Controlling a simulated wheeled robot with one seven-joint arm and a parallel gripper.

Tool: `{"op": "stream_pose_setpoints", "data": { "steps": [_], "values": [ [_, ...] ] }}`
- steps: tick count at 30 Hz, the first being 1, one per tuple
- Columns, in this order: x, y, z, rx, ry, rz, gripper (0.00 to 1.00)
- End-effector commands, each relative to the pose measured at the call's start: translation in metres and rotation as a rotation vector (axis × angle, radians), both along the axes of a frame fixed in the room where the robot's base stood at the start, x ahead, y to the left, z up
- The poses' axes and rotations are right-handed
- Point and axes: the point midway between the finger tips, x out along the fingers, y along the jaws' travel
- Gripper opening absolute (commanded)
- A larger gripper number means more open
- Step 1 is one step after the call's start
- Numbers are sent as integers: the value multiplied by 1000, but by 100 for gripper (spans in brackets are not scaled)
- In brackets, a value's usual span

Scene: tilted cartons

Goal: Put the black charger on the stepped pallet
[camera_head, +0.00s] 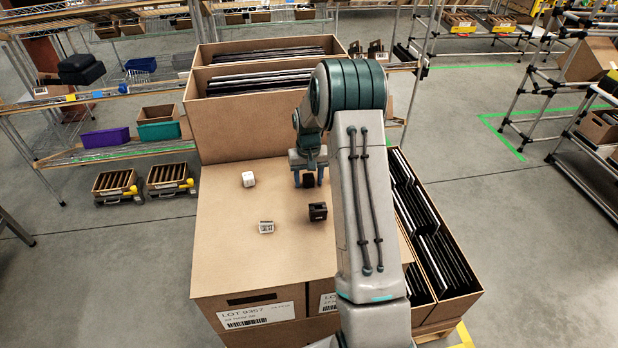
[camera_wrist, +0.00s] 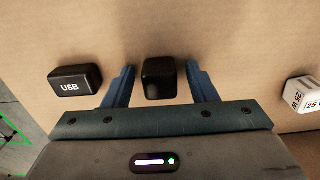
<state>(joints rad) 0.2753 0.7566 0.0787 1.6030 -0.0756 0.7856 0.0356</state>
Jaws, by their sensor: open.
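My gripper (camera_head: 309,181) is low over the flat carton top (camera_head: 225,250). Its two blue fingers are open on either side of a plain black block (camera_wrist: 160,78), with a gap visible on each side. No label shows on this block, so I cannot tell if it is a charger. A black charger marked USB (camera_wrist: 75,80) lies outside the left finger in the wrist view. A black item (camera_head: 317,211) sits just nearer than my gripper in the head view. The cartons stand in steps, and a bit of wooden pallet (camera_head: 438,335) shows under the right one.
A white cube (camera_head: 248,180) and a pale labelled block (camera_head: 266,227) lie on the same carton top. A white charger (camera_wrist: 302,94) is at the wrist view's right edge. A taller open carton (camera_head: 235,125) stands behind; an open carton of dark panels (camera_head: 458,297) is at right.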

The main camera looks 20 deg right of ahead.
Motion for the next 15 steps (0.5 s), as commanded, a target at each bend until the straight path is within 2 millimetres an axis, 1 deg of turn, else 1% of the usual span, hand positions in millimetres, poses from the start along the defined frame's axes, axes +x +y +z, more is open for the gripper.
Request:
{"op": "stream_pose_setpoints", "data": {
  "steps": [5, 8, 15],
  "values": [
    [1, 0, 13, -1, -4, 0, 52],
    [1, 0, 32, -2, -6, 0, 52],
    [1, 0, 85, -1, -6, 0, 52]
  ]
}}
